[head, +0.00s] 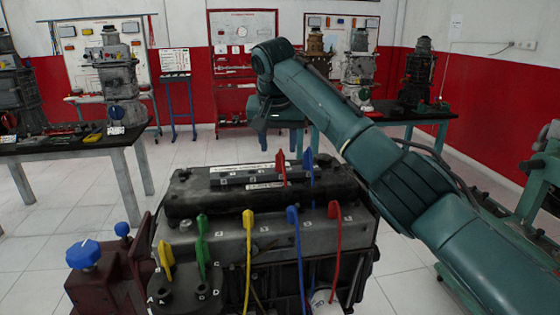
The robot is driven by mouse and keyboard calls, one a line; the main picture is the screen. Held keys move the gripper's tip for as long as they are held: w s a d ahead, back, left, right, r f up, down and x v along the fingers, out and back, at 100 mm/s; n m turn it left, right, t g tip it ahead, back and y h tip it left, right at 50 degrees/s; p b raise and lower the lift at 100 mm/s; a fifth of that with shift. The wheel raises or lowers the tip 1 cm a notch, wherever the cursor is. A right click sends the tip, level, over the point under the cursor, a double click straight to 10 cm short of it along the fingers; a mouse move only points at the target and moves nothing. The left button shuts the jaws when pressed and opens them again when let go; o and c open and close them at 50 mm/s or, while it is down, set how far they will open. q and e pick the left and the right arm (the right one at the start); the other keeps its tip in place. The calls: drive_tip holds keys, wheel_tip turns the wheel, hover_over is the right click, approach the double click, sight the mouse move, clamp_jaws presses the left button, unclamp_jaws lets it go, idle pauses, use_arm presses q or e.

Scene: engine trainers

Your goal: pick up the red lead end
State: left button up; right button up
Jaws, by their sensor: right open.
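Two red lead ends show on the engine in the head view. One red lead end (281,162) stands up at the back of the dark top cover. The other red lead end (334,212) is at the front right, with its red wire running down the engine's face. I cannot tell which one is meant. My right arm reaches in from the lower right to the upper middle and bends down there. My left gripper is out of view.
Blue (293,215), yellow (248,218) and green lead ends (202,224) stand close by on the engine (222,245). A blue knob (83,254) sits at the left. Tables with other engines stand behind. The tiled floor at left is clear.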

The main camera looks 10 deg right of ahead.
sight(280, 154)
drive_tip(key=p+x, duration=0.1)
drive_tip(key=x, duration=0.4)
drive_tip(key=shift+s+d+f, duration=0.1)
drive_tip(key=shift+c, duration=0.5)
clamp_jaws()
